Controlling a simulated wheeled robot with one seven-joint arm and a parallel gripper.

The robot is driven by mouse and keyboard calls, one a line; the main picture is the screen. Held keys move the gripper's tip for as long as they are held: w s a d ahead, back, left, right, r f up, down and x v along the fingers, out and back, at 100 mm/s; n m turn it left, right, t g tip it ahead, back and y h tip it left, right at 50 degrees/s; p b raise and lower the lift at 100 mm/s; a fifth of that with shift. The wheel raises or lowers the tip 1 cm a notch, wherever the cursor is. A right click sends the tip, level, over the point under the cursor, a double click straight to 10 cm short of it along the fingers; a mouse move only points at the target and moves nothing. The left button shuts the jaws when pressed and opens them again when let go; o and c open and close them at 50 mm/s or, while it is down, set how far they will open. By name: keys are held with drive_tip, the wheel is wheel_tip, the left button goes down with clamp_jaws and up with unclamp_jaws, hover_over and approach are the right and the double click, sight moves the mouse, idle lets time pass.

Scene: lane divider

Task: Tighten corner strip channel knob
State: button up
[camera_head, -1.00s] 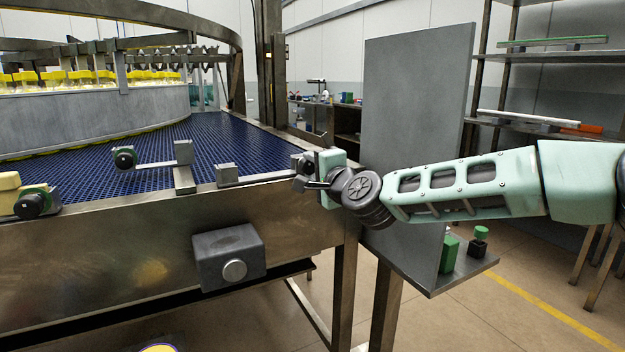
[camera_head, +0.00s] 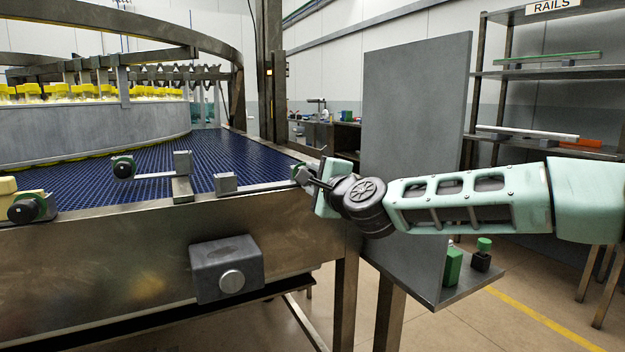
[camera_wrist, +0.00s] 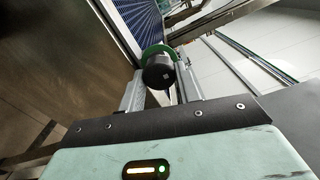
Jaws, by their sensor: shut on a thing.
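The corner strip channel knob is a round black knob (camera_wrist: 158,74) with a green collar (camera_wrist: 155,50) behind it, seen end-on in the wrist view. It sits at the corner of the conveyor table. My gripper (camera_head: 305,175) is there at the corner, with one grey finger on each side of the knob, shut on it. In the head view the knob is mostly hidden behind my fingers, and I cannot read how far it is turned.
Similar black-and-green knobs stand to the left, one on a bracket arm (camera_head: 123,168) and one at the left edge (camera_head: 25,208). A grey box (camera_head: 227,270) hangs on the steel table front (camera_head: 110,260). A tall grey panel (camera_head: 415,140) stands close behind my arm.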

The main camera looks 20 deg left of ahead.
drive_tip(key=shift+f, duration=0.2)
drive_tip(key=o, duration=1)
drive_tip(key=shift+r, duration=0.1)
drive_tip(key=shift+c, duration=0.2)
drive_tip(key=shift+d, duration=0.1)
drive_tip(key=v, duration=1.7)
drive_tip(key=shift+s, duration=0.25)
drive_tip(key=shift+d, duration=0.1)
